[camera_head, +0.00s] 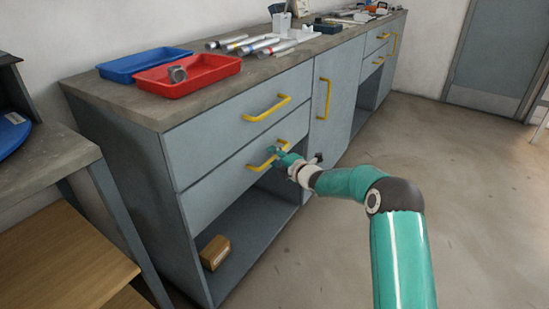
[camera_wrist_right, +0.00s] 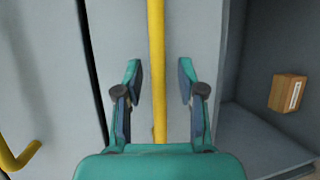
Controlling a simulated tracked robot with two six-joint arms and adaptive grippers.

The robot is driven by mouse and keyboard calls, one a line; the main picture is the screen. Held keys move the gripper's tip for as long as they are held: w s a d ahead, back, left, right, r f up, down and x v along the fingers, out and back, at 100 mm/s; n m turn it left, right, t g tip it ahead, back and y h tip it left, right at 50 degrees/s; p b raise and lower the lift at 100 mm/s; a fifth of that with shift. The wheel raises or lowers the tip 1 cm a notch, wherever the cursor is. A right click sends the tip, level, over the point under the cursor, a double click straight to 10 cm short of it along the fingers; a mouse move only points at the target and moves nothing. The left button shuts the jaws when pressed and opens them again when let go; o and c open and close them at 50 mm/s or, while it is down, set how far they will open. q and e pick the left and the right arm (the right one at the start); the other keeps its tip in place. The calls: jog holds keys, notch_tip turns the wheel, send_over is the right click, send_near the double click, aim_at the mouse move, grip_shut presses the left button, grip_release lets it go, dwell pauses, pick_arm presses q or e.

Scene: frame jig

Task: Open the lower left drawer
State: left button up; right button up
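The lower left drawer (camera_head: 213,193) is a grey-blue front under the upper drawer of the cabinet and looks shut. Its yellow bar handle (camera_head: 262,164) is partly hidden by my right gripper (camera_head: 279,153). In the right wrist view the handle (camera_wrist_right: 157,30) runs upright between the two fingers of the right gripper (camera_wrist_right: 161,82). The fingers are open, one on each side of the handle, with a visible gap to it on both sides. The drawer front (camera_wrist_right: 120,25) lies behind them. My left gripper is not in view.
The upper drawer (camera_head: 215,125) has its own yellow handle (camera_head: 267,108). Below is an open shelf with a brown box (camera_head: 214,252). A red tray (camera_head: 190,84) and a blue tray (camera_head: 140,64) sit on the worktop. The floor (camera_head: 490,200) at right is clear.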

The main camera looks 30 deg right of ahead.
jog(key=shift+w, duration=0.2)
grip_shut()
jog(key=shift+s+a+f, duration=0.1)
dwell(0.4)
